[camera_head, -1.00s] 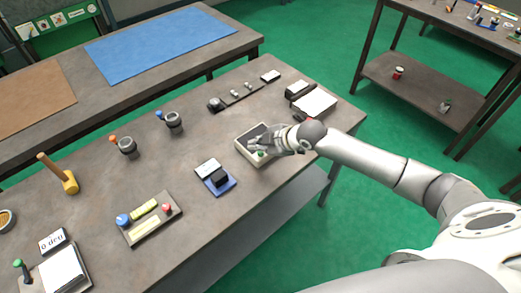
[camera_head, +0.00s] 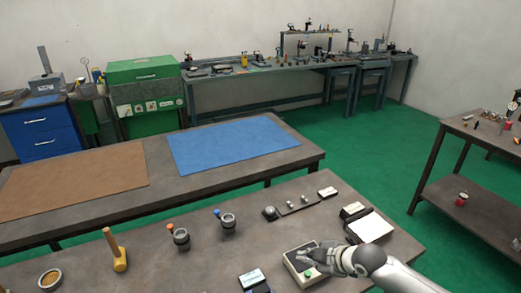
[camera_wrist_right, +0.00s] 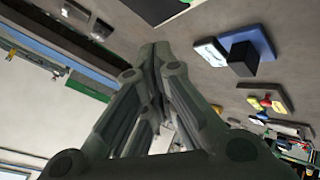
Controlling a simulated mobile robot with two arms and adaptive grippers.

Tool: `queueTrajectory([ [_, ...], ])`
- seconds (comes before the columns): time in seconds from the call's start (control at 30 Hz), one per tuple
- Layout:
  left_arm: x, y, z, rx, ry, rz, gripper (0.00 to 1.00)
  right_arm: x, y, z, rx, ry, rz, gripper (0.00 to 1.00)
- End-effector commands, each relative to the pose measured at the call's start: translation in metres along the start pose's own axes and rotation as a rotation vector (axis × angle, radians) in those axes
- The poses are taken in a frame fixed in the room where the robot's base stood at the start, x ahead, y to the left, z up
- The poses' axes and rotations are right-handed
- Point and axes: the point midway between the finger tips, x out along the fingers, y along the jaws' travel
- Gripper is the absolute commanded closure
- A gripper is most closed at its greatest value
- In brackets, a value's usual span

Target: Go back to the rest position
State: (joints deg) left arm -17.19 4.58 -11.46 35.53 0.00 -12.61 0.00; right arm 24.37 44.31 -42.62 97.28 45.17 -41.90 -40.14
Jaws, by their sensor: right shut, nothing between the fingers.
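My right gripper (camera_head: 316,256) is at the lower right of the head view, over a cream-rimmed tray (camera_head: 296,270) with a green knob (camera_head: 308,273). The gripper covers part of the tray, and I cannot tell whether it touches it. In the right wrist view the fingers (camera_wrist_right: 150,75) come together with nothing between them. My left gripper is in neither view.
Near the tray on the bench (camera_head: 195,262) are a blue-based block (camera_head: 256,281), a white pad (camera_head: 370,227), two dark cups (camera_head: 181,237) and a mallet (camera_head: 117,250). A blue mat (camera_head: 235,143) and a brown mat (camera_head: 75,185) lie on the table behind. Green floor (camera_head: 380,170) is open to the right.

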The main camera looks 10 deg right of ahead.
Motion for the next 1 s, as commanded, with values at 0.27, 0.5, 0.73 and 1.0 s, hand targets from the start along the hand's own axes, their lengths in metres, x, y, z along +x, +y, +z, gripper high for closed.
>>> queueTrajectory([
  [0.27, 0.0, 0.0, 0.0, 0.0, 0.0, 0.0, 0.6, -0.006, -0.099, -0.041, 0.159, -0.004, -0.103, 1.0],
  [0.5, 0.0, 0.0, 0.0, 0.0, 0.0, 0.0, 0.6, -0.052, -0.173, -0.048, 0.467, -0.126, -0.119, 1.0],
  [0.73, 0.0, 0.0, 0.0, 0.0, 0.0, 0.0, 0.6, -0.105, -0.212, -0.017, 0.759, -0.307, -0.067, 1.0],
  [1.0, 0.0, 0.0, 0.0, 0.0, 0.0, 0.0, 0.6, -0.16, -0.244, 0.02, 1.003, -0.498, 0.003, 1.0],
])
